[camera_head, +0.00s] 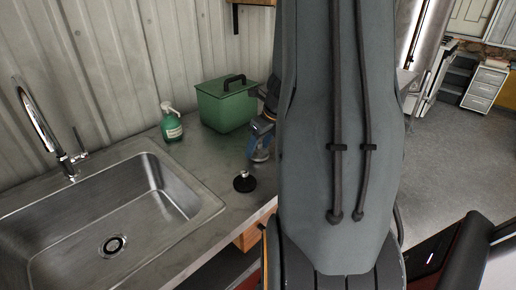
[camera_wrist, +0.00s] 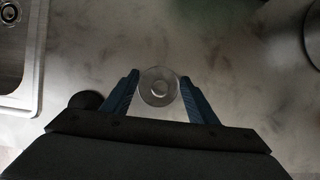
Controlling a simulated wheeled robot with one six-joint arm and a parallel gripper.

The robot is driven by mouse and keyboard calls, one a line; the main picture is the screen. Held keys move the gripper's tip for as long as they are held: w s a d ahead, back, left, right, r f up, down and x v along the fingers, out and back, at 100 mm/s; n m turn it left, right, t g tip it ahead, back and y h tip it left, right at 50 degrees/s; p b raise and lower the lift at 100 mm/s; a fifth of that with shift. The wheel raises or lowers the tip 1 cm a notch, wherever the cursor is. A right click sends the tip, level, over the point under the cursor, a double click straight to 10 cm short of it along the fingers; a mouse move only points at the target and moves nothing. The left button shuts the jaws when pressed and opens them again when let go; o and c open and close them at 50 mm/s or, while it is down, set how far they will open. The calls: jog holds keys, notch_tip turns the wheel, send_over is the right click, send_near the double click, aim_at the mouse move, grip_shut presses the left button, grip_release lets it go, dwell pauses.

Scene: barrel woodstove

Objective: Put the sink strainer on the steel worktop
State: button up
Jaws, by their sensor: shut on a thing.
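The sink strainer (camera_wrist: 158,87) looks like a pale, round, partly see-through disc with a small raised ring in its middle. In the wrist view it sits between the two blue fingers of my gripper (camera_wrist: 159,92), which is shut on it. In the head view my gripper (camera_head: 262,142) is at the left of my arm, over the grey steel worktop (camera_head: 215,160) beside the sink; the strainer is mostly hidden there. The worktop also fills the wrist view (camera_wrist: 180,35). I cannot tell whether the strainer touches it.
A black disc with a pale knob (camera_head: 245,182) stands on the worktop close to my gripper. A green bottle (camera_head: 171,125) and a lidded green box (camera_head: 228,105) stand behind. The sink (camera_head: 150,215) with its tap (camera_head: 40,125) is at left.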

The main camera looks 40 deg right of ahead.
jog(key=shift+f, duration=0.2)
jog(key=shift+f, duration=0.1)
jog(key=o, duration=1)
jog(key=shift+o, duration=0.2)
